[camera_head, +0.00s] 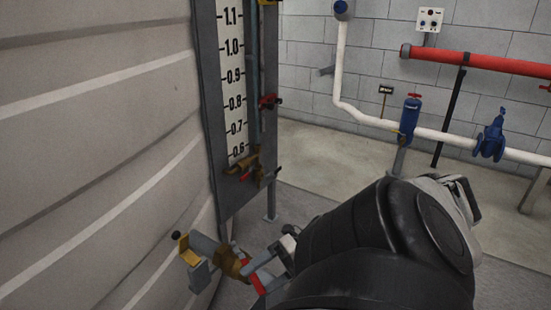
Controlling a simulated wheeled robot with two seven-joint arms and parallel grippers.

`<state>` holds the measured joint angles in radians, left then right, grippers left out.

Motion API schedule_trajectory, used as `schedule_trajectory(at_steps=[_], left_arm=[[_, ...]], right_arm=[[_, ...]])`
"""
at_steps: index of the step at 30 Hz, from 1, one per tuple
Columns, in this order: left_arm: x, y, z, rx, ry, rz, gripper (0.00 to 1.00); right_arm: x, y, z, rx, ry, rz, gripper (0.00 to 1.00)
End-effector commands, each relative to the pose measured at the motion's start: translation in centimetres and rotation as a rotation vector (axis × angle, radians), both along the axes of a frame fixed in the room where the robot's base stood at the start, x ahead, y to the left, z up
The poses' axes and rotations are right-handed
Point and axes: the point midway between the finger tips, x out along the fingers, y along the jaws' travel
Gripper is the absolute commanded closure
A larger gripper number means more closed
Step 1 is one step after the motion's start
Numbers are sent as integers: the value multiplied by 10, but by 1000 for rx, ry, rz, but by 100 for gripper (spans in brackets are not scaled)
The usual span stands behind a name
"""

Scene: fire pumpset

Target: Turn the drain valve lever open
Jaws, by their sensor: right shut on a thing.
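The drain valve (230,263) has a brass body on a short grey pipe low on the ribbed tank wall. Its red lever (258,285) shows beside the body, partly covered by my gripper. My right gripper (262,269) is at the lever, with its grey fingers shut on it. My dark right arm comes in from the lower right and hides part of the floor and the area behind the gripper. The lever's exact angle is hard to tell. My left gripper is not in view.
The ribbed tank wall (90,130) fills the left side. A level gauge board (232,75) with small brass and red-handled valves stands above the drain valve. A red pipe (490,64) and white pipe (460,138) with blue valves run along the back wall. Open floor (330,165) lies between.

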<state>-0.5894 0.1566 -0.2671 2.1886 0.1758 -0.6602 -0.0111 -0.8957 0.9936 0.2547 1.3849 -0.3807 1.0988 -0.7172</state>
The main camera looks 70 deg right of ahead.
Motion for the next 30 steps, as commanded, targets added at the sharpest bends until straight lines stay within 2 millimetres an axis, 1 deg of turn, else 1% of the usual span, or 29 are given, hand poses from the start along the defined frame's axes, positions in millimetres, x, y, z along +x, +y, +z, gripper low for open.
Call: schedule_trajectory(at_steps=[1, 4, 5, 11, 16, 17, 18, 19, 30], left_arm=[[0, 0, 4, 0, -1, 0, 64], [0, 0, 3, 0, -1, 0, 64], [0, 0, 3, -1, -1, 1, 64], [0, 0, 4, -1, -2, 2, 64], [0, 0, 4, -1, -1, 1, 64], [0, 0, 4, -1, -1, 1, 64], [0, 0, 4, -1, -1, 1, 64], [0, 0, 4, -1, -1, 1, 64], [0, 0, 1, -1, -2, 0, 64]], right_arm=[[-45, 48, 82, 350, -154, 387, 18], [-45, 48, 82, 350, -156, 387, 18], [5, 1, 9, 7, -17, 9, 19], [0, -5, 8, 7, -18, 8, 19], [-8, -14, 7, 6, -17, 6, 24], [-9, -15, 7, 6, -17, 6, 27], [-11, -18, 7, 5, -17, 6, 56], [-13, -19, 6, 5, -15, 6, 71], [-34, -39, 1, 2, -5, 3, 71]])
